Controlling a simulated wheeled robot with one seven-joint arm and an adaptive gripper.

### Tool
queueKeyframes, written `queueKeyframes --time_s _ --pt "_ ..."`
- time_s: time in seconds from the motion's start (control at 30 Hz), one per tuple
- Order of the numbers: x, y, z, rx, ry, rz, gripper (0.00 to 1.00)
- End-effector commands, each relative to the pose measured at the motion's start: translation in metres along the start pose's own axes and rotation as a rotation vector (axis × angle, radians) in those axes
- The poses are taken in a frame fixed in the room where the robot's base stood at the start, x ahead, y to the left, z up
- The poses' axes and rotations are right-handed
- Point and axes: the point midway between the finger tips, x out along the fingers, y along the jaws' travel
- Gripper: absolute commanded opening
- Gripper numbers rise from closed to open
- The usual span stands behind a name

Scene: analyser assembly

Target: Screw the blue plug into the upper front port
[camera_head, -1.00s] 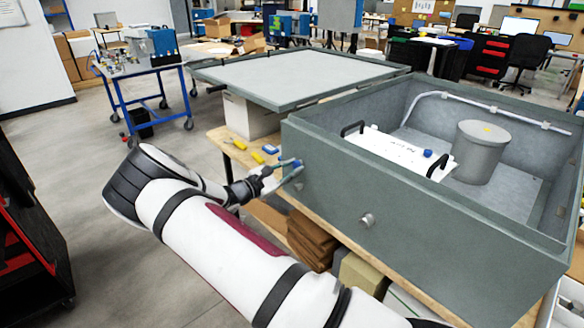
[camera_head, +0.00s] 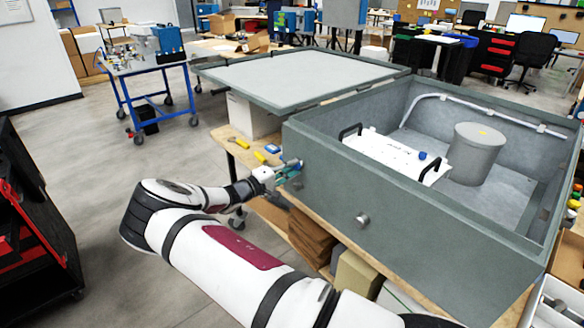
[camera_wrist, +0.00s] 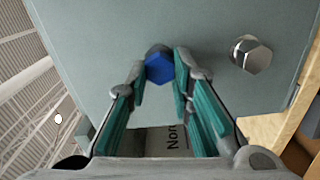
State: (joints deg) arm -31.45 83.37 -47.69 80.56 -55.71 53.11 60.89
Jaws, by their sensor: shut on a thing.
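The blue plug (camera_wrist: 159,68) shows its hex head against the grey-green front wall of the enclosure (camera_wrist: 100,40) in the wrist view. My gripper (camera_wrist: 160,75) is shut on it, with one teal-lined finger on each side of the head. The plug hides the upper front port, and I cannot tell how deep it sits. In the head view my gripper (camera_head: 291,170) is at the left end of the enclosure's front wall (camera_head: 420,225); the plug there is small and mostly covered by the fingers.
A silver hex fitting (camera_wrist: 251,55) sits on the wall right of the plug. A silver knob (camera_head: 363,220) shows on the front wall. Yellow pieces (camera_head: 242,142) and a blue piece (camera_head: 273,148) lie on the wooden bench. The open lid (camera_head: 300,75) is behind.

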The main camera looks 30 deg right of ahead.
Motion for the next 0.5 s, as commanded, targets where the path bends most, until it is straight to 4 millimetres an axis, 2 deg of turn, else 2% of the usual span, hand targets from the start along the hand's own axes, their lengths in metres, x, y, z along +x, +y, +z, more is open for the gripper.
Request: queueKeyframes --time_s 0.17,0.5 --pt "0.0002 0.0019 0.0004 0.135 0.0 0.003 0.0" --pt "0.0004 0.0014 0.0004 0.161 -0.002 0.002 0.0"
